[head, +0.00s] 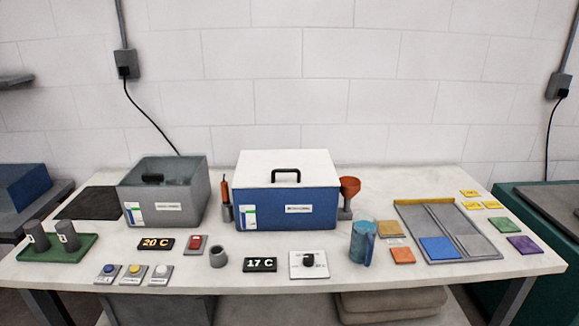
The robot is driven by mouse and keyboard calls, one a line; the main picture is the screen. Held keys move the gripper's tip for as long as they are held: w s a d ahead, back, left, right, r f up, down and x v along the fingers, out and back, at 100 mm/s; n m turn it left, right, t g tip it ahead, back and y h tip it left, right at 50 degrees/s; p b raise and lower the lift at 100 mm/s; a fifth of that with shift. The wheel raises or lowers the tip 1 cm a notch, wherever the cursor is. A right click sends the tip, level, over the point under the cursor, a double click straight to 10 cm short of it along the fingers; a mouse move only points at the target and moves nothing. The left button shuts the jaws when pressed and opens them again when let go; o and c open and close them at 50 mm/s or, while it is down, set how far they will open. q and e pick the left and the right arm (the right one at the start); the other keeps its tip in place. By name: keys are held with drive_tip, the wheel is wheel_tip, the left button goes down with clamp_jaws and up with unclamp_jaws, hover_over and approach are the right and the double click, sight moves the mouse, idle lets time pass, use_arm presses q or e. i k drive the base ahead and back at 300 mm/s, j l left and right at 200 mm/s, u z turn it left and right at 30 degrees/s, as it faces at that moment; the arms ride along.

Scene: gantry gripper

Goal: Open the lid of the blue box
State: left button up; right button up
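The blue box (260,211) stands at the middle of the white table, toward the back. Its white lid (250,168) lies flat on top and is shut. A black handle (286,174) stands up from the lid. A label shows on the box's front wall. Neither of my grippers shows in the head view, so I cannot see how they stand.
A grey box (166,200) with a clear lid stands to the left. An orange funnel (349,186) on a stand is close to the blue box's right side. A blue jug (362,243), a dial panel (309,265) and a "17 C" display (260,265) stand in front. The wall is behind.

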sight(308, 168)
drive_tip(key=i+l, duration=0.15)
drive_tip(key=l, duration=0.2)
drive_tip(key=i+l, duration=0.15)
drive_tip(key=l, duration=0.2)
drive_tip(key=i+l, duration=0.15)
drive_tip(key=l, duration=0.2)
drive_tip(key=i+l, duration=0.15)
drive_tip(key=l, duration=0.15)
drive_tip(key=u, duration=0.05)
